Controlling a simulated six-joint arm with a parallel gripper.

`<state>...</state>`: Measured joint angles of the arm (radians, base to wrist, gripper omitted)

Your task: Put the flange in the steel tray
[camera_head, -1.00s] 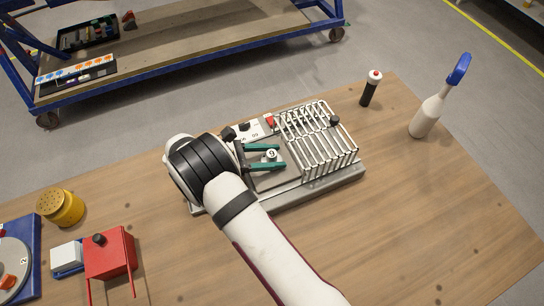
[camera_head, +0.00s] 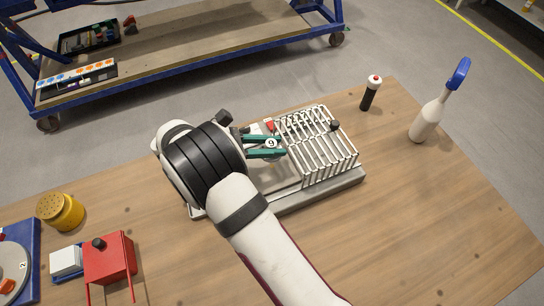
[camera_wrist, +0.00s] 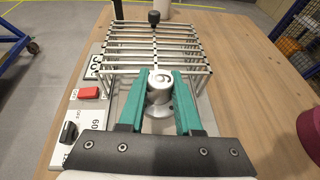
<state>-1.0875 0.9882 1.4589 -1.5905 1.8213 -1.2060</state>
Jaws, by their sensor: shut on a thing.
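A small grey metal flange (camera_wrist: 159,90), round and stepped with a domed top, sits between the green fingers of my gripper (camera_wrist: 162,76) in the wrist view. In the head view its top carries a white disc marked 9 (camera_head: 271,144), and my gripper (camera_head: 281,148) is shut on it. It is held above the grey base of the machine, just left of the wire cage. I cannot make out a separate steel tray for certain in either view.
The wire cage (camera_head: 318,145) with a black knob stands close in front of the fingertips. A red button (camera_wrist: 89,93) and a black switch (camera_wrist: 69,132) lie beside it. Table at lower right is clear.

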